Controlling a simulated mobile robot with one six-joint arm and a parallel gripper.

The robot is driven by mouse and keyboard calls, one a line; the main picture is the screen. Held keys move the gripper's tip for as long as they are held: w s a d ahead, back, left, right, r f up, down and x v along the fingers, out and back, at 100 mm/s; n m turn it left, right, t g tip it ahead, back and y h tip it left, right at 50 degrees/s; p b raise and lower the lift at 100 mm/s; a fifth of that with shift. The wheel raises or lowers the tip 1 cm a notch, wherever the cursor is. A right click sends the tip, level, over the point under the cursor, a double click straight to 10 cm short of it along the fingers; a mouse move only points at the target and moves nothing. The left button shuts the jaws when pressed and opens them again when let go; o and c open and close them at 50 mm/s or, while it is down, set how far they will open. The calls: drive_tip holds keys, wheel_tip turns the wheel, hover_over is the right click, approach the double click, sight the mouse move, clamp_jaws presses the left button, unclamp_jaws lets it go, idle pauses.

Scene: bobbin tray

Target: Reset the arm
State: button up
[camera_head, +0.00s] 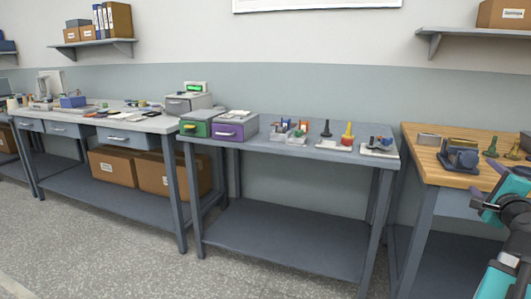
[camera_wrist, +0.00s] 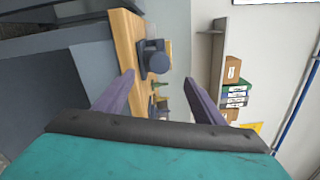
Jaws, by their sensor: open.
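My gripper (camera_wrist: 159,80) is open in the wrist view, with its two purple-grey fingers apart and nothing between them. Part of my teal and grey arm shows at the right edge of the head view, in front of the wooden bench (camera_head: 463,183); the fingers are not clear there. The wrist view is turned sideways. Beyond the fingers it shows the wooden bench top (camera_wrist: 124,46) with a dark blue vise-like device (camera_wrist: 157,61). That device (camera_head: 460,155) also stands on the bench in the head view.
A middle grey table (camera_head: 265,144) holds green (camera_head: 198,124) and purple (camera_head: 235,126) drawer boxes, clear trays and several small coloured parts. A longer workbench (camera_head: 150,124) stands left, with cardboard boxes (camera_head: 113,167) beneath. Wall shelves (camera_head: 470,31) hang above. The floor (camera_head: 110,245) in front is clear.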

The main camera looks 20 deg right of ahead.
drive_tip(key=w+a+f+n+y+p, duration=0.2)
drive_tip(key=w+a+f+y+p, duration=0.2)
drive_tip(key=w+a+f, duration=0.45)
drive_tip(key=w+a+f+n+y+p, duration=0.1)
drive_tip(key=w+a+f+y+p, duration=0.4)
drive_tip(key=w+a, duration=0.65)
drive_tip(key=w+a+f+n+g+y+p, duration=0.2)
drive_tip(key=a+f+n+g+p, duration=0.1)
drive_tip(key=a+f, duration=0.8)
drive_tip(key=w+a+f+n+g+y+p, duration=0.2)
drive_tip(key=a+f+n+p, duration=0.1)
drive_tip(key=a+f, duration=0.75)
drive_tip(key=s+a+f+n+g+y+p, duration=0.1)
drive_tip(key=s+a+f+n+g+p, duration=0.25)
drive_tip(key=s+a+f, duration=0.55)
drive_tip(key=s+a+f+n+g+p, duration=0.2)
drive_tip(key=s+a+f+n+g, duration=0.2)
drive_tip(key=s+a+f, duration=0.55)
drive_tip(key=s+a+f+n+g+p, duration=0.2)
drive_tip(key=s+a+n+g, duration=0.25)
drive_tip(key=s, duration=0.75)
drive_tip(key=s+d+n+g+h, duration=0.3)
drive_tip(key=s+d+n, duration=0.1)
drive_tip(key=s+n, duration=0.3)
drive_tip(key=shift+s+d, duration=0.4)
drive_tip(key=shift+s, duration=0.45)
